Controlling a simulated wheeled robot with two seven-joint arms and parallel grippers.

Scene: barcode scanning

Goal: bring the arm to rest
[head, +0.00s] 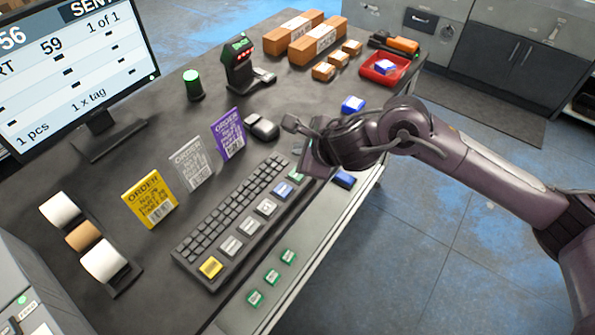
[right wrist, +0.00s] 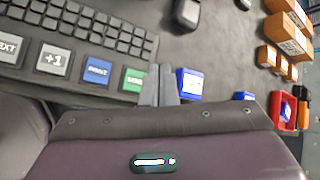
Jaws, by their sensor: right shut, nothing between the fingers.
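My right arm comes in from the right in the head view, with its purple-grey forearm and dark wrist over the desk. My right gripper (head: 300,148) is shut and empty, above the right end of the keyboard. In the right wrist view its two grey fingers (right wrist: 158,84) are together, between the green key (right wrist: 133,79) and a blue box (right wrist: 190,84). They appear apart from both. My left gripper is not in view.
The keyboard (head: 228,222) lies along the desk's front edge. A mouse (head: 262,127), order cards (head: 150,201), a scanner stand (head: 241,70), a red tray (head: 398,75) and orange-brown boxes (head: 313,40) stand around. A monitor (head: 70,65) is at the left. The floor (head: 430,240) in front is clear.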

